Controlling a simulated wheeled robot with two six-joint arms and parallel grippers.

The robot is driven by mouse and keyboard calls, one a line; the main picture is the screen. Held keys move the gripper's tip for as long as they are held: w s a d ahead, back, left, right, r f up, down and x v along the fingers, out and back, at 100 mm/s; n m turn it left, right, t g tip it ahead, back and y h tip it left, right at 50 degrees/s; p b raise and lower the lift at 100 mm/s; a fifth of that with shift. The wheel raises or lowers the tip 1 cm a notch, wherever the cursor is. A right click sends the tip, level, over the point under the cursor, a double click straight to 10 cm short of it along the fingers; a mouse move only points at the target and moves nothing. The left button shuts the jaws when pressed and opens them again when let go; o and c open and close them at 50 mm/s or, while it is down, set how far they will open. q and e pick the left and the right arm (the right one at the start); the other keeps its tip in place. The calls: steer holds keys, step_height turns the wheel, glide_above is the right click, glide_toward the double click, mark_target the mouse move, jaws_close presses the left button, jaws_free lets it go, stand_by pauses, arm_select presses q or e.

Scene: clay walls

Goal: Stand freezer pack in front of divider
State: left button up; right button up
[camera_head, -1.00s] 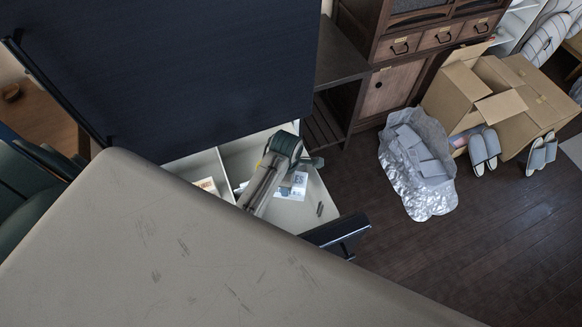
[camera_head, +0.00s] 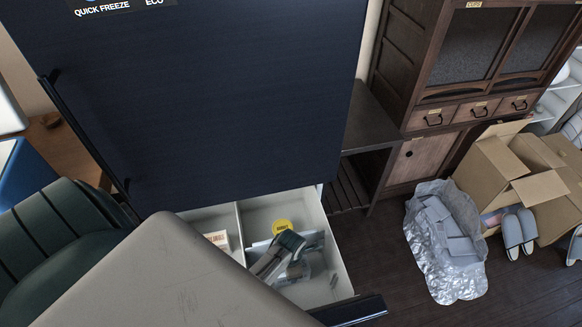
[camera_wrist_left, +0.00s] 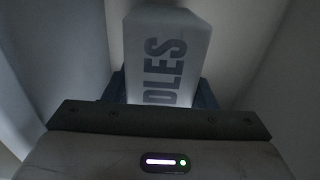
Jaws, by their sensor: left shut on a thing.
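My left gripper (camera_wrist_left: 160,98) is shut on a white pack (camera_wrist_left: 168,45) with large dark letters ending in "DLES". Its lower end is hidden between the fingers in the left wrist view. In the head view my left gripper is down inside the open freezer drawer (camera_head: 342,284), in the compartment right of the pale divider (camera_head: 240,232). The wrist hides most of the pack there, so I cannot tell whether it touches the drawer floor. My right gripper is not in view.
A round yellow lid or label (camera_head: 282,226) shows behind my wrist in the drawer. A small labelled box (camera_head: 218,239) lies left of the divider. The dark freezer front (camera_head: 220,110) rises behind. A silver bag (camera_head: 445,245) and open cardboard box (camera_head: 500,175) stand on the floor at right.

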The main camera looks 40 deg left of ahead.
arm_select(q)
steer(key=shift+f, duration=1.05)
steer(key=o, duration=1.3)
step_height(320, 180, up, 12)
steer(key=shift+r+p, duration=0.1)
steer(key=shift+p, duration=0.3)
